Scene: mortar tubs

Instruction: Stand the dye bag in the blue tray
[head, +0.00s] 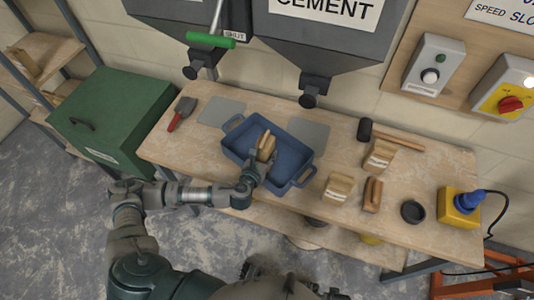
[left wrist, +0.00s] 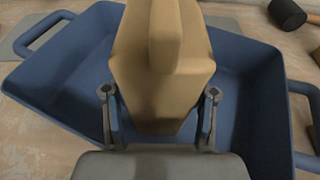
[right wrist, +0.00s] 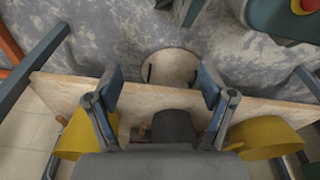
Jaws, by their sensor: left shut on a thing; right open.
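A tan paper bag (head: 266,143) is upright, or nearly so, inside the outline of the blue tray (head: 240,147). No label shows on it, so I cannot read whether it is the dye bag. My left gripper (head: 256,168) is shut on the bag from the tray's near side. In the left wrist view the bag (left wrist: 162,60) is between the two fingers, with the blue tray (left wrist: 60,75) around and below it. I cannot tell whether its base touches the tray floor. My right gripper (right wrist: 160,90) is open and empty, facing the floor and a lower board.
Two labelled paper bags (head: 379,155) (head: 338,187), a brown brush-like block (head: 373,195), a black cup (head: 412,211) and a mallet (head: 392,135) lie right of the tray. A red-handled tool (head: 181,113) lies left. Hopper outlets (head: 313,92) hang behind the tray.

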